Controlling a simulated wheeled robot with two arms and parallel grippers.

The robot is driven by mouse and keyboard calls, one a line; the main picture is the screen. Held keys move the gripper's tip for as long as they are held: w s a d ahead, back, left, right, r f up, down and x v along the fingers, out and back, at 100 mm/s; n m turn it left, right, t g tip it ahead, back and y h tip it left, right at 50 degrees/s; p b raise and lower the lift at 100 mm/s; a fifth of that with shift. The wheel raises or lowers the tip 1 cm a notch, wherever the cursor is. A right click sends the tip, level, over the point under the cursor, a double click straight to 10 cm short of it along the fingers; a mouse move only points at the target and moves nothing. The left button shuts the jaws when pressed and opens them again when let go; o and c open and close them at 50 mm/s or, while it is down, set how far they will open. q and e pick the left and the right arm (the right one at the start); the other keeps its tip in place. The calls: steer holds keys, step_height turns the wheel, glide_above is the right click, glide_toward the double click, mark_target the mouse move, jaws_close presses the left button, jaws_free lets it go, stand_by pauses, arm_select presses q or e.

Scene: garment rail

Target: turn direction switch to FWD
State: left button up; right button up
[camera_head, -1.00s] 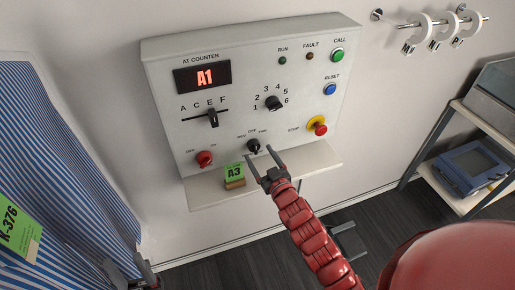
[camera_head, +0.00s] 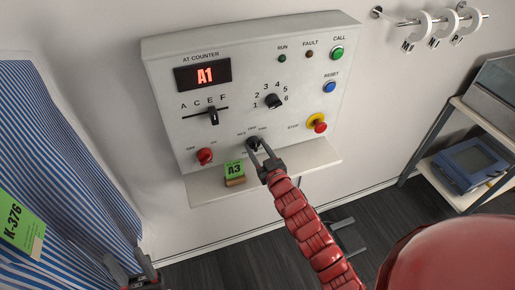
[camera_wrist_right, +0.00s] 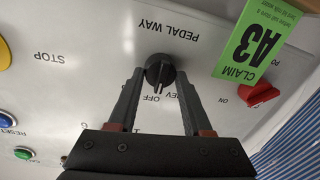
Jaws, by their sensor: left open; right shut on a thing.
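The direction switch (camera_head: 252,144) is a small black knob low on the white control panel (camera_head: 190,130). In the right wrist view, seen upside down, the knob (camera_wrist_right: 160,71) has its ridge towards the OFF label. REV shows beside OFF; FWD is hidden there by a finger. My right gripper (camera_head: 258,147) has one finger on each side of the knob and is shut on it; its fingers also show in the right wrist view (camera_wrist_right: 159,78). My left gripper (camera_head: 127,263) is open and empty at the bottom left, away from the panel.
A red OFF/ON knob (camera_head: 205,155) is left of the switch, a red and yellow stop button (camera_head: 317,122) right. A green A3 tag (camera_head: 234,170) stands on the ledge (camera_head: 300,161) below. Striped cloth (camera_head: 60,150) hangs at left; a shelf (camera_head: 460,190) stands at right.

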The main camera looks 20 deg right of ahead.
steer(key=shift+f+m, duration=0.1)
steer(key=shift+m, duration=0.3)
jaws_close()
steer(key=shift+d+m+t+b, duration=0.1)
steer(key=shift+m+t+b, duration=0.2)
steer(key=shift+m+b, duration=3)
steer(key=shift+m+p, duration=0.3)
steer(key=shift+m, duration=0.1)
steer(key=o, duration=1.2)
jaws_free()
steer(key=shift+o, duration=0.2)
